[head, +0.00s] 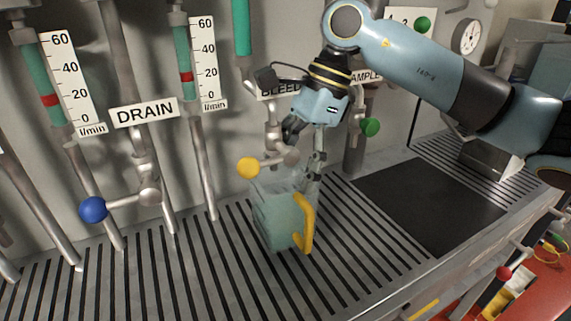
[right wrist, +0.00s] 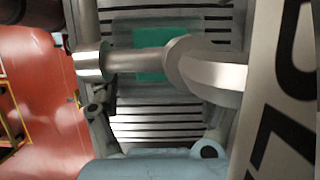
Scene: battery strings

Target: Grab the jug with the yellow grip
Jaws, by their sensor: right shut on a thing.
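The jug (head: 275,222) is clear with a pale teal content and a yellow grip (head: 308,225) on its right side. It stands upright on the slatted drain grate under the bleed tap. My right gripper (head: 305,180) reaches down from above, its fingers at the jug's upper part. In the right wrist view the jug's teal content (right wrist: 150,65) shows between my spread fingers, partly behind a metal tap pipe. The gripper is shut on the jug; the exact contact is partly hidden. My left gripper is not in view.
The bleed tap's yellow-knobbed lever (head: 248,168) is close to the jug and my fingers. A blue-knobbed drain lever (head: 93,209) stands left, and a green knob (head: 370,127) right. A dark mat (head: 430,205) lies bare on the right. The grate's front is clear.

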